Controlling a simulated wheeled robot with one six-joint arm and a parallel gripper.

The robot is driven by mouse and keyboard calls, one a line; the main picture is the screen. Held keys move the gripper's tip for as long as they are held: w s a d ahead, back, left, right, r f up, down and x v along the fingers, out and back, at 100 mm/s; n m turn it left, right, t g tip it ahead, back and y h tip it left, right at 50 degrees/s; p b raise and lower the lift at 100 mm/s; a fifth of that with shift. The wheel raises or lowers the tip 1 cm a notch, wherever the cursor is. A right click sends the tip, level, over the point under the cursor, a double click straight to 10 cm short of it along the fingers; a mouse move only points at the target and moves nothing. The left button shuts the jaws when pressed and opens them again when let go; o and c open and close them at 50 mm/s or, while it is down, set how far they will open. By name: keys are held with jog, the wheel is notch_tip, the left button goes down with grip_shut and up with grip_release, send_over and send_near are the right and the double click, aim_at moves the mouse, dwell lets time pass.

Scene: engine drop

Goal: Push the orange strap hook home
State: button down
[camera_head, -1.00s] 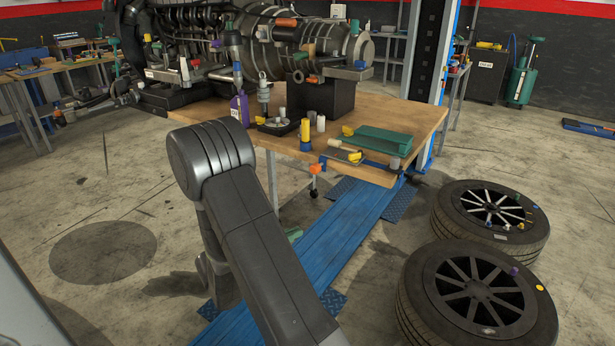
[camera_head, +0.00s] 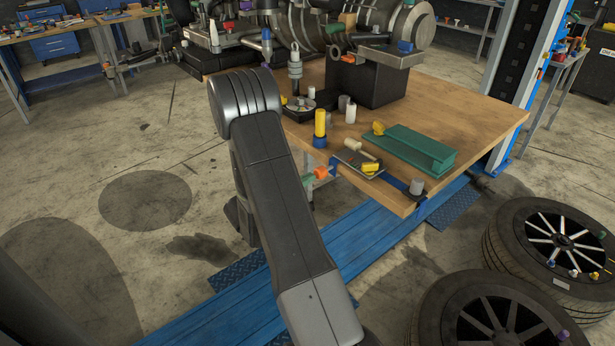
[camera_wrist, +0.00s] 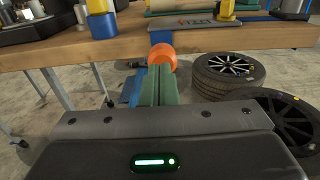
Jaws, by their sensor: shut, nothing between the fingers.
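The orange strap hook (camera_head: 321,173) shows below the near edge of the workbench, just right of my arm in the head view. In the wrist view the orange hook (camera_wrist: 162,57) is a rounded orange piece under a short blue strap (camera_wrist: 161,37) at the bench edge. My gripper (camera_wrist: 161,72) has green fingers, shut and empty, pointing at the hook. The fingertips overlap the hook's lower part in the picture; I cannot tell whether they touch it.
The wooden bench (camera_head: 470,122) holds a green channel piece (camera_head: 408,148), a yellow and blue cylinder (camera_head: 320,127) and other small parts near its edge. A blue floor ramp (camera_head: 385,232) runs below. Tyres (camera_head: 555,240) lie at the right. The floor at the left is open.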

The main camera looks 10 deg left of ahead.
jog(key=shift+w+d, duration=0.25)
jog(key=shift+w, duration=0.05)
jog(key=b+x, duration=0.1)
jog(key=x, duration=0.1)
jog(key=shift+w+d+r, duration=0.1)
jog(key=shift+w+d, duration=0.1)
jog(key=shift+w, duration=0.05)
dwell(0.4)
jog(key=b+v, duration=0.2)
jog(key=v, duration=1.2)
